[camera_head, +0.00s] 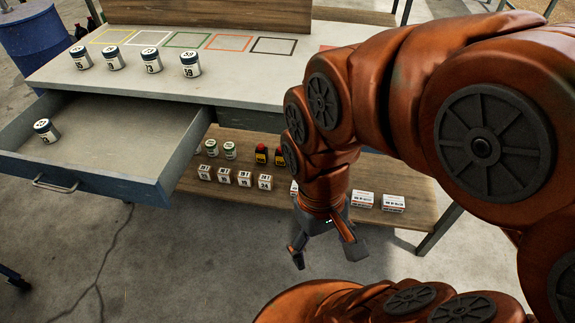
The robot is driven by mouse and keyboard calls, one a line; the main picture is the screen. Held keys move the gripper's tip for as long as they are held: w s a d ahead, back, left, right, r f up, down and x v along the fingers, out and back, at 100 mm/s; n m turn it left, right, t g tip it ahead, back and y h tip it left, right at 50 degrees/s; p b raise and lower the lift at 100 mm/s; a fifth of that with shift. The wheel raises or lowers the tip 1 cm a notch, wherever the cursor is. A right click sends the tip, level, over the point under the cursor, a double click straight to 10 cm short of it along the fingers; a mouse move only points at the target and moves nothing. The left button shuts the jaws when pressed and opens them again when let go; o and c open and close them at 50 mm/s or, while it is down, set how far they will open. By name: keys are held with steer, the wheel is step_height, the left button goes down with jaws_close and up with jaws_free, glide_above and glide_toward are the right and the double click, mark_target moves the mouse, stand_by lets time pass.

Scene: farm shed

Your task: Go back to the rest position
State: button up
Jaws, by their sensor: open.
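My gripper (326,260) hangs from my orange arm, pointing down over the concrete floor in front of the workbench. Its two dark fingers are spread apart with nothing between them. My arm covers the right part of the workbench (255,95) and part of the lower shelf. The bench's drawer (105,176) is pulled open to the left of my gripper. One white jar with a dark lid (46,131) stands in it, near the left side.
Several numbered jars (152,62) stand on the bench top, before coloured outlined squares (187,40). The lower shelf (330,215) holds small numbered boxes (244,179), jars, dark red-capped bottles (261,155) and flat boxes (393,203). A blue barrel (40,40) stands at upper left. The floor at lower left is mostly clear.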

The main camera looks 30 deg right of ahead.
steer(key=s+p+v, duration=0.2)
steer(key=p+v, duration=0.9)
steer(key=v, duration=0.1)
steer(key=shift+r+t+p, duration=0.3)
steer(key=shift+r+p, duration=0.1)
steer(key=shift+c, duration=0.2)
